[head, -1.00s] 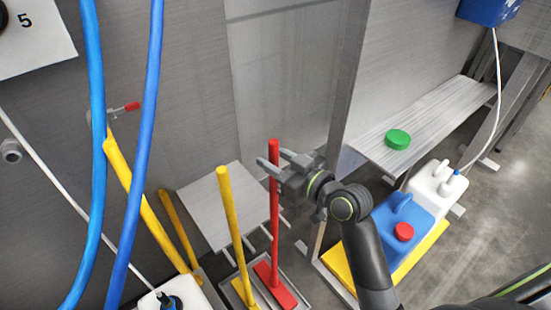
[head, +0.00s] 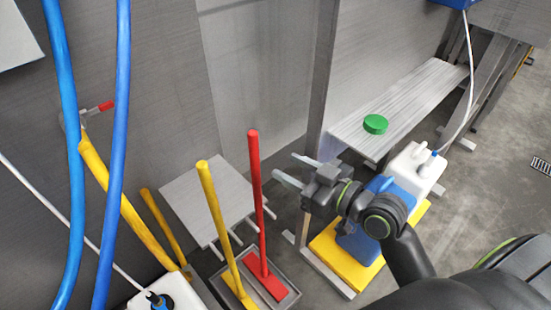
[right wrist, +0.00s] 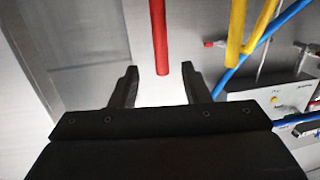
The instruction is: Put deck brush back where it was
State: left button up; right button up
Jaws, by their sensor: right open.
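The red deck brush (head: 257,200) stands upright, its red head in a grey tray (head: 284,300) on the floor. A yellow brush (head: 217,220) stands beside it, to its left, in the same tray. My right gripper (head: 283,170) is open and empty, to the right of the red handle and apart from it. In the right wrist view the red handle (right wrist: 158,35) shows beyond the open fingers (right wrist: 161,85), with its end between the fingertips in the picture. My left gripper is not in view.
A slatted bench (head: 400,105) with a green lid (head: 375,124) is at right. A blue jug (head: 355,240) and a white jug (head: 413,165) stand on a yellow base (head: 330,245).

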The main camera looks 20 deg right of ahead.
jog(key=shift+v, duration=0.9)
